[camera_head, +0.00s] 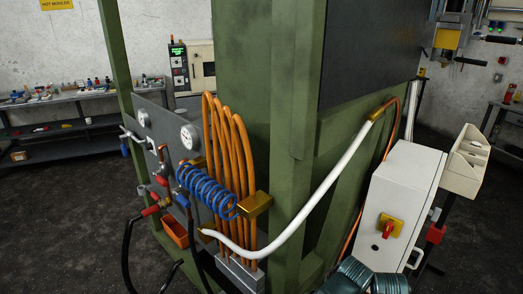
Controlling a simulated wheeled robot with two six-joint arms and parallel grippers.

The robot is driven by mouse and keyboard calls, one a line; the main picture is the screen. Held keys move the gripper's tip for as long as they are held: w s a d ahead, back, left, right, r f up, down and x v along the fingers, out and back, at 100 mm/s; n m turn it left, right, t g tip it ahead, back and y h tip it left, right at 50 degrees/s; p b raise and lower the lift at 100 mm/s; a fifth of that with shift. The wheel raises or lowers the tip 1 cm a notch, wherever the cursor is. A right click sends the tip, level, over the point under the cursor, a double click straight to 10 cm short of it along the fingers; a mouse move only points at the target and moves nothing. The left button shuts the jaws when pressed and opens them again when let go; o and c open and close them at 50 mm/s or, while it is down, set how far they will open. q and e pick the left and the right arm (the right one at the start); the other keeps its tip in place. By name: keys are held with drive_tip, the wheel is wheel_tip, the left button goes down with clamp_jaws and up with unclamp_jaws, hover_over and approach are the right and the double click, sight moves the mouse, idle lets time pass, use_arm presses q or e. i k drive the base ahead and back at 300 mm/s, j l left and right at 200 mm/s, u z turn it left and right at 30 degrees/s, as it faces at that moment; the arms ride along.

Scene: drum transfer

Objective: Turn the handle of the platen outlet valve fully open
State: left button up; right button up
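A grey panel (152,112) on the green press frame carries gauges and several small valves. A cluster of red and blue valve handles sits low on the panel, among them a red handle (151,210) and a blue handle (183,200). Another blue handle (124,149) hangs at the panel's left edge on a metal pipe. I cannot tell which one is the platen outlet valve, and the labels are too small to read.
Orange hoses (247,170), a blue coiled hose (205,190) and a white hose (320,195) crowd the panel's right side. Black hoses hang below the valves. A white cabinet (402,190) with a red-and-yellow switch stands right. Dark floor (60,220) at the left is clear.

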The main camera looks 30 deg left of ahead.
sight(181, 198)
drive_tip(key=i+l+u, duration=0.1)
drive_tip(key=u, duration=0.35)
drive_tip(key=i+l+u, duration=0.1)
drive_tip(key=l+u, duration=0.55)
drive_tip(key=u, duration=0.3)
drive_tip(key=l+u, duration=0.3)
drive_tip(key=u, duration=0.2)
